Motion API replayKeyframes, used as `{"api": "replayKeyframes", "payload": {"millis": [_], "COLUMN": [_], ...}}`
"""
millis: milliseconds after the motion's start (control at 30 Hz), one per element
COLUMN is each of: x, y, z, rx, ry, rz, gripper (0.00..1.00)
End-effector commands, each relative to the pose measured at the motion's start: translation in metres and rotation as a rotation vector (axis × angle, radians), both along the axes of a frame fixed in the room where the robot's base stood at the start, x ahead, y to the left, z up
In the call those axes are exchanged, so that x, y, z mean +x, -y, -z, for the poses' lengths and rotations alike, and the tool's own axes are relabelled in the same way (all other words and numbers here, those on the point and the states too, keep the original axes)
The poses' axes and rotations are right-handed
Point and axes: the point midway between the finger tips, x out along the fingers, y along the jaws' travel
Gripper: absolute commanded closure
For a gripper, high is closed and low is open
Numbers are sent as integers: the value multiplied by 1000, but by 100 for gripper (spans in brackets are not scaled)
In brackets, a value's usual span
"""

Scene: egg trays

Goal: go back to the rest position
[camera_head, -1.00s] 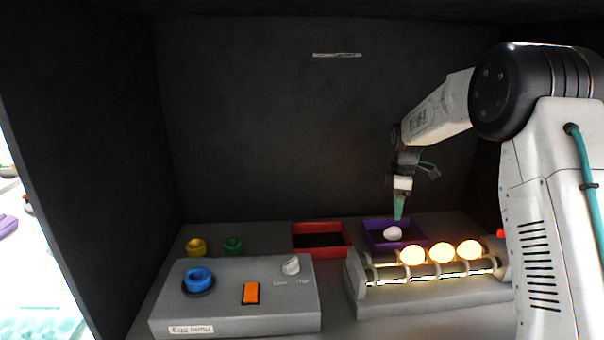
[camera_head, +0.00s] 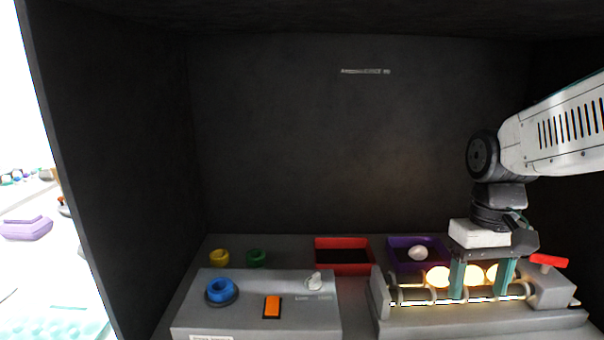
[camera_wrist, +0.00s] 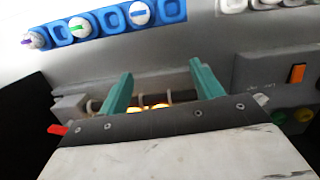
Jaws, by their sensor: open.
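My gripper (camera_head: 482,279) is open, with its two teal fingers pointing down and apart, and nothing between them is held. In the head view it hangs in front of the roller stand (camera_head: 440,318), where several glowing eggs (camera_head: 438,277) lie in a row, partly hidden by the fingers. In the wrist view the fingers (camera_wrist: 160,84) are spread, and the glow of the eggs (camera_wrist: 160,106) shows between them. A white egg (camera_head: 418,253) lies in the purple tray (camera_head: 393,262) behind the rollers.
An empty red tray (camera_head: 343,270) stands left of the purple one. A grey control box (camera_head: 250,315) has a blue knob (camera_head: 220,289) and an orange switch (camera_head: 272,306). Dark walls enclose the bench. A blue egg tray (camera_wrist: 110,24) shows in the wrist view.

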Motion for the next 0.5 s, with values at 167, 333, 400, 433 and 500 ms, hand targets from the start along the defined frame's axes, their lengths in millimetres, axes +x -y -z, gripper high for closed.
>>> {"api": "replayKeyframes", "payload": {"millis": [167, 333, 400, 433, 500], "x": [-71, -117, -127, -130, -133], "y": [-10, -16, -17, -18, -18], "z": [-6, -5, -6, -8, -12], "rx": [-14, -14, -13, -11, -11], "ry": [59, 132, 165, 179, 207], "rz": [84, 87, 80, 77, 72], "gripper": [34, 34, 34, 34, 34]}}
